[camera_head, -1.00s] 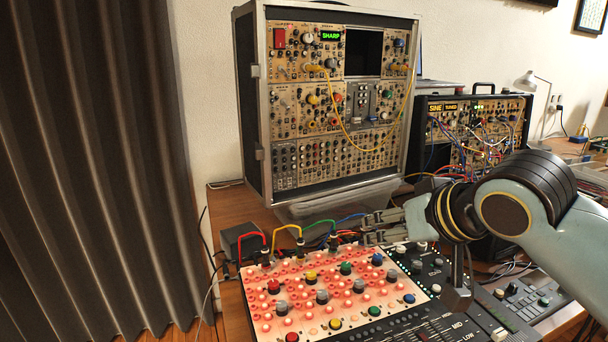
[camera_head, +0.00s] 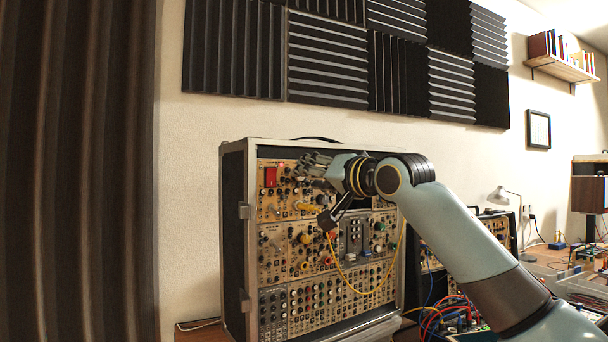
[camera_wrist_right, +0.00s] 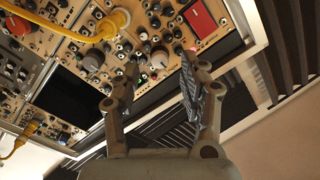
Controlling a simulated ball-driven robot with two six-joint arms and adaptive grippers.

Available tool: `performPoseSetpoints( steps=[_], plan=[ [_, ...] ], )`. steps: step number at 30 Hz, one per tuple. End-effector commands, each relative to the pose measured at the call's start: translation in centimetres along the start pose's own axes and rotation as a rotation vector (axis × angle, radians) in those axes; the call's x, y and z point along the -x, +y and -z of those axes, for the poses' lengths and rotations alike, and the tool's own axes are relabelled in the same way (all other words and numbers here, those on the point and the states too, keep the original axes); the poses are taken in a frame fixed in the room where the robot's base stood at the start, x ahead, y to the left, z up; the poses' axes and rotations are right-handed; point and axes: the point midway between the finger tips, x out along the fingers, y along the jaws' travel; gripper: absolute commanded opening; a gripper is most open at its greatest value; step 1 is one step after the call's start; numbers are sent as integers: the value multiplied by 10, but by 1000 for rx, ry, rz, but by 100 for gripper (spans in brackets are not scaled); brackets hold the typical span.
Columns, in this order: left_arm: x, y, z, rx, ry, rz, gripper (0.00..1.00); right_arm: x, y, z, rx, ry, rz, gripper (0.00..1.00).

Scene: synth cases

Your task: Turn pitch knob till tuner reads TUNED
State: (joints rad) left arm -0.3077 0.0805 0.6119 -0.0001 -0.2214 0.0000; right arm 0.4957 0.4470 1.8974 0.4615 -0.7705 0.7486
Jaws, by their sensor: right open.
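The upright synth case (camera_head: 235,240) stands against the wall. My right gripper (camera_head: 306,164) is at its upper left module, by the red switch (camera_head: 271,177). In the right wrist view my right gripper (camera_wrist_right: 161,68) has its fingers apart, one on either side of a pale-capped knob (camera_wrist_right: 159,58), likely the pitch knob. I cannot tell whether the fingers touch it. The tuner display is hidden behind my arm in the head view, and I cannot read it in the right wrist view. My left gripper is not in view.
A yellow cable (camera_head: 344,276) hangs in a loop across the case front; its thick plug (camera_wrist_right: 117,22) is near my fingers in the right wrist view. The red switch is also close by. A second rack (camera_head: 497,226) stands to the right, partly behind my arm.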

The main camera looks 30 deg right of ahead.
Motion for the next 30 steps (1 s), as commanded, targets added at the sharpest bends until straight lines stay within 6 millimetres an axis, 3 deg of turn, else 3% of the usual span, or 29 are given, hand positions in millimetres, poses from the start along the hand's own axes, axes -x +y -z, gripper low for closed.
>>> performPoseSetpoints(
  steps=[6, 16, 26, 30],
  plan=[
    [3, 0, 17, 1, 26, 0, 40, -25, 0, 0, -1, 0, 0, 43],
    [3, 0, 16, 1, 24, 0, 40, -29, 0, -1, 2, -1, -1, 43],
    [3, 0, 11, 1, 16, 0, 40, -29, 0, -1, 2, -1, -1, 0],
    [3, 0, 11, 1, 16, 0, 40, -29, 1, -1, 3, -1, -1, 0]
  ],
)
